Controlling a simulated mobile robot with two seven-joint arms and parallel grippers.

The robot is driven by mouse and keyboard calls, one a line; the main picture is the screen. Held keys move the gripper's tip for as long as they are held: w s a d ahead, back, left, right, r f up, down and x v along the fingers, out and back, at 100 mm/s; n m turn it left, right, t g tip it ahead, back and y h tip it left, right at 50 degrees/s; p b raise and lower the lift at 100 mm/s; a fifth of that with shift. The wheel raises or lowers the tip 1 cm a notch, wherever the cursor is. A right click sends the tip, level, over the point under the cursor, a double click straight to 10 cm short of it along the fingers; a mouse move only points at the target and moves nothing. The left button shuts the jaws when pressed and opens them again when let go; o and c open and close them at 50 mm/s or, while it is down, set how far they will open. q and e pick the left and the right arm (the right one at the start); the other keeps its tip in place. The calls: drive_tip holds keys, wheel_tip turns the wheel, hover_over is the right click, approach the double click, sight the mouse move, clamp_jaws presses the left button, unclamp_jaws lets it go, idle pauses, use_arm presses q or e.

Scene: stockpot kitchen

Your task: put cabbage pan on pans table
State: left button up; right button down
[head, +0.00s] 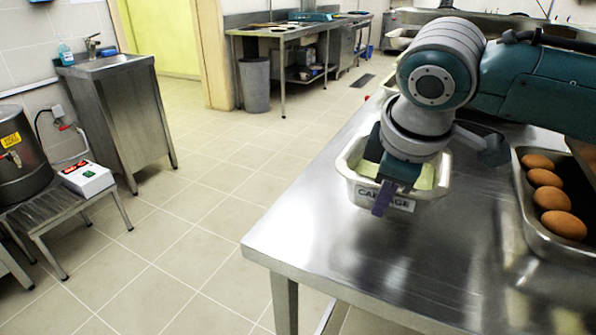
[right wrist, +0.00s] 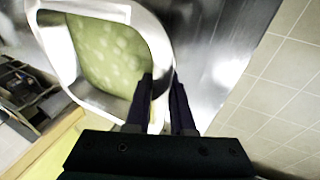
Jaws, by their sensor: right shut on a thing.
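The cabbage pan (head: 363,190) is a steel pan with pale green content and a label on its front side. It is at the left edge of the near steel table (head: 340,242) in the head view. I cannot tell whether it rests on the table or is slightly raised. My right gripper (head: 383,197) is shut on its rim, with one finger outside the label side. In the right wrist view the pan (right wrist: 60,52) sits between and left of the fingers (right wrist: 165,95), which straddle its wall. My left gripper is not in view.
A pan of several brown, egg-shaped items (head: 524,205) stands on the same table at right. Across the tiled floor are another steel table (head: 285,31), a grey bin (head: 255,85), a sink unit (head: 118,110) and a pot on a low stand at far left. The floor between is clear.

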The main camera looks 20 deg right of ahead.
wheel_tip(320, 180, down, 5)
drive_tip(key=shift+r+b, duration=0.2)
drive_tip(key=shift+b, duration=0.35)
drive_tip(key=c, duration=1.1)
unclamp_jaws()
drive_tip(key=shift+o, duration=0.2)
drive_tip(key=shift+r, duration=0.35)
drive_tip(key=p+v, duration=0.4)
drive_tip(key=v, duration=0.7)
drive_tip(key=s+a+f+m+y, duration=0.1)
drive_tip(key=s+a+f+y, duration=0.25)
drive_tip(key=s+a, duration=0.55)
drive_tip(key=s+d+f+m, duration=0.1)
drive_tip(key=s+m, duration=0.1)
drive_tip(key=s, duration=0.3)
drive_tip(key=s+d+m+h, duration=0.1)
drive_tip(key=s+d+m, duration=0.1)
drive_tip(key=s, duration=0.3)
drive_tip(key=shift+d+f+m+g, duration=0.2)
drive_tip(key=shift+f+m+g, duration=0.15)
drive_tip(key=shift+m, duration=0.35)
